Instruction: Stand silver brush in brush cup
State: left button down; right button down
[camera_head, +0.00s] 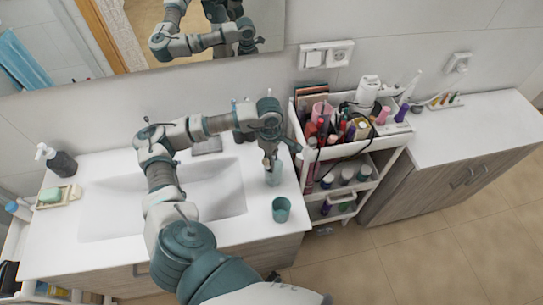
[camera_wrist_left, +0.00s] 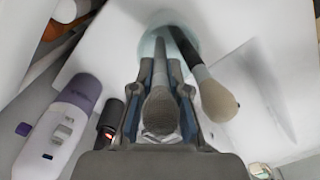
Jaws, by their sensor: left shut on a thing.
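My left gripper (camera_head: 268,138) is above the pale translucent cup (camera_head: 273,177) at the right of the sink counter. In the left wrist view, the gripper (camera_wrist_left: 160,75) is shut on a brush with a grey bristle head (camera_wrist_left: 159,112). Its handle points away from the camera toward the cup (camera_wrist_left: 168,22). The handle's end overlaps the cup mouth; I cannot tell how deep it sits. Another brush (camera_wrist_left: 214,97), with a dark handle and pale bristles, leans in the cup, beside the held one. My right gripper is not in view.
A teal tumbler (camera_head: 281,209) stands in front of the cup. The sink basin (camera_head: 120,205) lies to the left. A white cart (camera_head: 345,153) full of cosmetics stands close on the right. A purple-and-white device (camera_wrist_left: 62,127) shows in the wrist view.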

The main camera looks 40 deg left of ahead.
pick_arm(q)
jog(key=shift+f, duration=0.2)
jog(key=c, duration=1.1)
grip_release()
jog(key=shift+a, duration=0.1)
jog(key=shift+c, duration=0.2)
jog(key=shift+r+p, duration=0.3)
jog(key=shift+r, duration=0.05)
jog(key=shift+r+p, duration=0.5)
jog(key=shift+r, duration=0.05)
notch_tip(320, 180, up, 12)
jog(key=b, duration=0.1)
jog(key=shift+a+f, duration=0.25)
